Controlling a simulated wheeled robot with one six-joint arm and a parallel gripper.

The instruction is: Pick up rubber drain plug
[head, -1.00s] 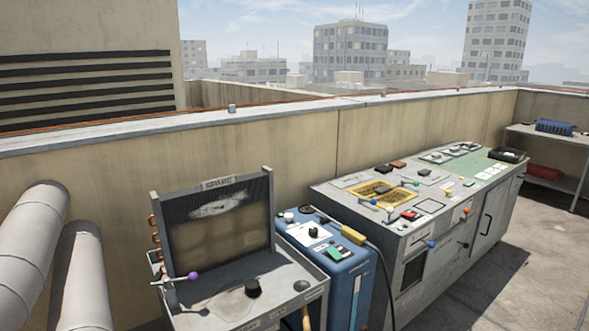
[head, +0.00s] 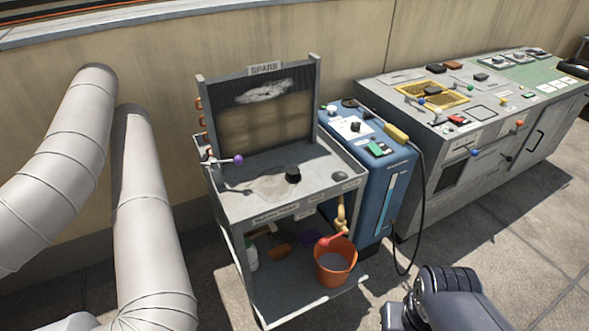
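A short black cylindrical piece (head: 293,174), which looks like the rubber drain plug, stands upright on the grey top tray (head: 235,203) of the cart marked SPARE. It sits beside a darker wet-looking patch on the tray. A flat dark round spot (head: 340,176) lies to its right near the tray's corner; I cannot tell if it is a drain hole or another part. A dark grey part of my arm shows at the bottom right, well away from the plug. My gripper's fingers are not in view.
A finned coil panel (head: 262,118) stands behind the tray. A purple-knobbed valve (head: 238,160) is at its left. An orange bucket (head: 335,268) hangs or stands below a brass tap (head: 341,212). A blue machine (head: 375,190) and a long grey bench (head: 440,170) stand right. Fat pipes (head: 140,200) rise left.

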